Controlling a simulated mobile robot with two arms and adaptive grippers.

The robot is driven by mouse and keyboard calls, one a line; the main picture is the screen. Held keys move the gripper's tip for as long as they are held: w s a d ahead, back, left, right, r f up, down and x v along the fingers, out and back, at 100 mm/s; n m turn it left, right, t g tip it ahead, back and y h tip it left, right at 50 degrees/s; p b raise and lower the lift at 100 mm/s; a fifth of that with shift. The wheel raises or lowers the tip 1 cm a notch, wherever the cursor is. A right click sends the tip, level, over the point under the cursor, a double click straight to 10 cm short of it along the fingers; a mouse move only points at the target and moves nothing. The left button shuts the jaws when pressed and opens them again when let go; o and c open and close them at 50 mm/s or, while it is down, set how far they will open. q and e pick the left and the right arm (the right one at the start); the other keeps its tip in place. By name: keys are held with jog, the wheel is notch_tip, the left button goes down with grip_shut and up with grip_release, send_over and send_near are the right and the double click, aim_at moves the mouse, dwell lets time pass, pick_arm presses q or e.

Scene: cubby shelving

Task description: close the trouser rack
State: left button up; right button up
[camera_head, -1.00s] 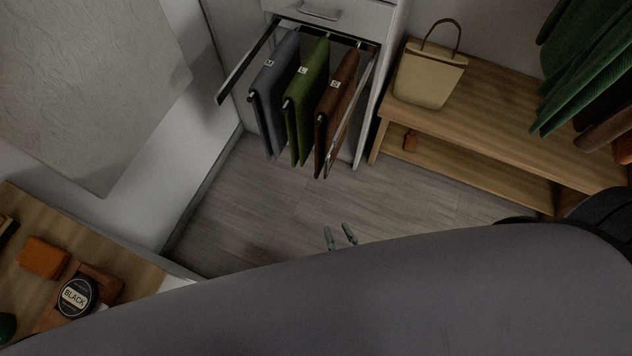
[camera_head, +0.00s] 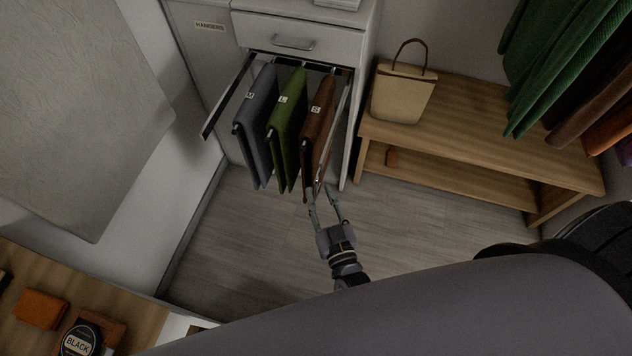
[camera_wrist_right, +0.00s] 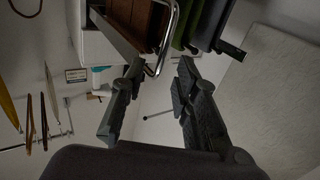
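The trouser rack (camera_head: 208,122) is pulled out of the cabinet below a drawer. Grey (camera_head: 258,125), green (camera_head: 287,125) and brown (camera_head: 318,115) trousers hang from it, tagged M, L and S. My right gripper (camera_head: 324,192) is open, with its fingertips just below the front of the brown trousers; whether they touch is unclear. In the right wrist view, the open fingers (camera_wrist_right: 158,75) show in front of the rack's metal end loop (camera_wrist_right: 168,40), which lies near the left finger, with the brown trousers (camera_wrist_right: 140,20) beyond. My left gripper is not in view.
A wooden bench (camera_head: 455,120) with a cream handbag (camera_head: 402,92) stands right of the cabinet. Green clothes (camera_head: 555,65) hang at upper right. A wooden surface (camera_head: 125,290) with a black tin (camera_head: 82,338) is at lower left. The floor before the rack is clear.

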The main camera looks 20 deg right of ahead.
aim_at(316, 187)
jog(key=shift+w, duration=1.95)
jog(key=shift+c, duration=0.4)
grip_shut()
